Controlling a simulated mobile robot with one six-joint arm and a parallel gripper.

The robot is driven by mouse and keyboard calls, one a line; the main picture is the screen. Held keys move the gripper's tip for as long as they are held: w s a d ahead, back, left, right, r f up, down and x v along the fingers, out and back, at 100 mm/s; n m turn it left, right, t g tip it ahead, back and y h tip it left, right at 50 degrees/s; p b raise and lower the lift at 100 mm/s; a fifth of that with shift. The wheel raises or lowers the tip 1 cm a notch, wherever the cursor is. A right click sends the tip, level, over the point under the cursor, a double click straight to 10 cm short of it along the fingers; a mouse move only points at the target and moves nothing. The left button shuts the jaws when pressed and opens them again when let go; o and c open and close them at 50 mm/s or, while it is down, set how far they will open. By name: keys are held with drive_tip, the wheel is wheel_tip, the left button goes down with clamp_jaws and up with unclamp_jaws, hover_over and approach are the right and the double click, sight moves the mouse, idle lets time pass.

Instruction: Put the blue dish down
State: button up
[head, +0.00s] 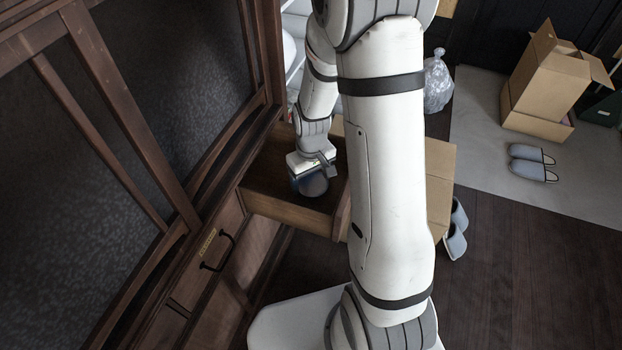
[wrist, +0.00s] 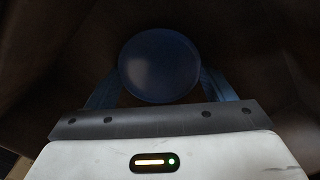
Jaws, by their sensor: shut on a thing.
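The blue dish (wrist: 160,64) is round and dark blue in the wrist view, between the two fingers of my gripper (wrist: 156,85). My gripper is shut on it. In the head view the dish (head: 312,186) shows below my gripper (head: 314,168), over the open wooden drawer (head: 265,207) of the dark cabinet. The wrist view is dim, and I cannot tell whether the dish touches the drawer's bottom.
The dark wooden cabinet (head: 150,130) with glass panels stands at the left. A cardboard box (head: 440,185) stands right of the drawer, partly behind my arm. Slippers (head: 531,162) and an open carton (head: 545,85) are on the floor at the right.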

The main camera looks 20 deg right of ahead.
sight(311, 182)
drive_tip(key=shift+f, duration=0.15)
drive_tip(key=o, duration=1)
wheel_tip(311, 182, up, 12)
drive_tip(key=p, duration=0.3)
drive_tip(key=shift+s+r+m+t, duration=0.25)
drive_tip(key=shift+s+r+m, duration=0.25)
drive_tip(key=shift+s+r, duration=1.65)
drive_tip(key=shift+s+r+m+t, duration=0.2)
drive_tip(key=shift+s+r+m, duration=0.3)
drive_tip(key=shift+s+r, duration=1.7)
drive_tip(key=shift+s+r+m+t, duration=0.4)
drive_tip(key=shift+s+r, duration=0.95)
drive_tip(key=shift+s, duration=1.55)
